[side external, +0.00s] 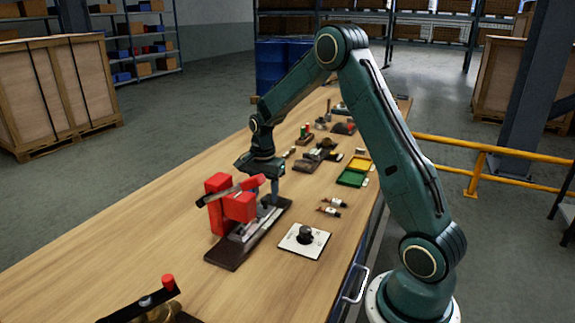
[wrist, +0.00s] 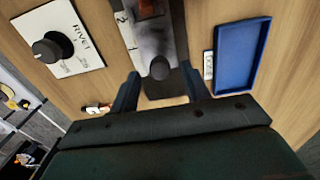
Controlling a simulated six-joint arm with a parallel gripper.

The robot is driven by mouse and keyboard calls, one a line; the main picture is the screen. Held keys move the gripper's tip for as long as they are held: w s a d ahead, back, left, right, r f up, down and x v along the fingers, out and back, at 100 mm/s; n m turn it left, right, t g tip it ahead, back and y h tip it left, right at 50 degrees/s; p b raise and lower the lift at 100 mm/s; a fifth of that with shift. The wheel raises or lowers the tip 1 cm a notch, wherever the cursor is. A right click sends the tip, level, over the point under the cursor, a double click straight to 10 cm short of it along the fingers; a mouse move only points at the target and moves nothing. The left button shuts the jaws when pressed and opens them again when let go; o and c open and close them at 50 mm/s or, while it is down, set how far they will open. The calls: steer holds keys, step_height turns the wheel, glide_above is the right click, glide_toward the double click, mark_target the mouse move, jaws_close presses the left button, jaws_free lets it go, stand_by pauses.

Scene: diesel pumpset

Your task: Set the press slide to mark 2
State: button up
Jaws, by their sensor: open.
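The red press (side external: 218,185) stands on a dark base (side external: 222,258) on the bench, with a metal slide (side external: 250,228) running along it. In the wrist view the grey slide (wrist: 150,42) ends in a dark rounded knob (wrist: 160,68). A white scale strip (wrist: 124,28) lies left of the slide, with a "2" readable near its upper end. My gripper (side external: 265,184) is at the far end of the press base. In the wrist view my gripper (wrist: 161,92) is open, its fingers either side of the knob's line. I cannot tell whether they touch it.
A white plate with a dark dial (side external: 305,235), marked "RIVET" in the wrist view (wrist: 60,38), lies beside the press. A blue tray (wrist: 240,58) lies on the other side. Yellow and green trays (side external: 352,178) and small parts lie farther back. The near-left bench is largely clear.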

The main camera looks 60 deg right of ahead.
mark_target(259, 215)
steer(key=shift+f, duration=0.55)
jaws_close()
steer(key=shift+a, duration=1.75)
steer(key=shift+c, duration=1)
jaws_free()
steer(key=shift+a, duration=0.1)
steer(key=shift+o, duration=1)
steer(key=shift+r, duration=0.1)
